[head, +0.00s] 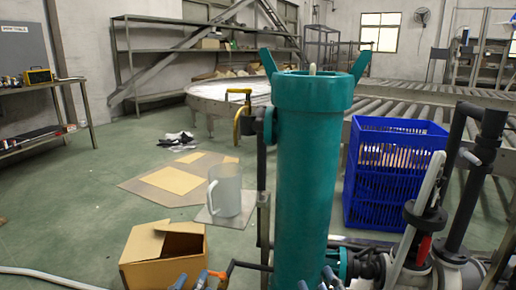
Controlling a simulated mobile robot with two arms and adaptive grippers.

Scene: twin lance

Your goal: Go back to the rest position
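The task names no object. A tall teal cylinder (308,170) with a wide collar and upright lugs stands in the middle of the head view, very close, and hides part of the room behind it. I cannot clearly pick out my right gripper among the dark pipes and fittings at the lower right, and its fingers cannot be read. My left gripper does not show. No object is visibly held.
A translucent jug (225,190) stands on a small plate left of the cylinder. A cardboard box (163,258) sits below it. A blue crate (393,178) stands to the right, before a roller conveyor (425,95). Dark pipes (468,200) crowd the right edge. The left floor is mostly clear.

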